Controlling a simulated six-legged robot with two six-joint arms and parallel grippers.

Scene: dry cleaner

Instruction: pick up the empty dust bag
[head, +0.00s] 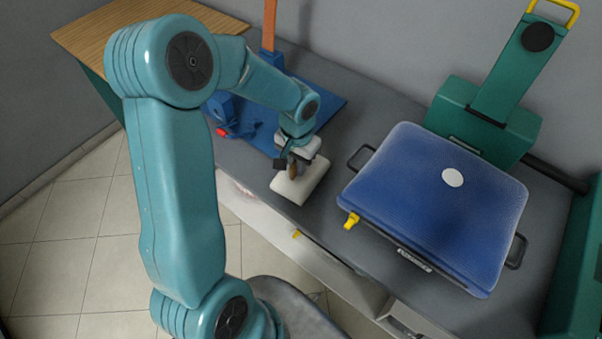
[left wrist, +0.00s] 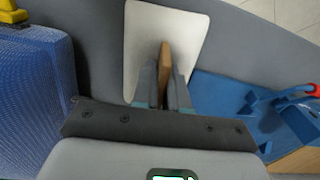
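The dust bag appears to be the flat cream-white piece (head: 301,184) with rounded corners near the table's front edge, left of the blue pad. An upright brown tab (head: 293,165) stands at its middle. In the left wrist view the cream piece (left wrist: 146,28) fills the top centre, with the brown tab (left wrist: 165,62) in front of it. My left gripper (head: 292,164) is above the cream piece. Its dark fingers (left wrist: 165,85) lie close against both sides of the tab and look shut on it. Any lift off the table cannot be told. My right gripper is not in view.
A blue padded press board (head: 430,205) with dark side handles and a yellow lever (head: 351,220) is close on the right. A green press arm (head: 525,60) stands behind it. A blue mat (head: 330,97) with a blue tool (head: 235,115) lies behind left. Grey tabletop (head: 375,110) is bare between.

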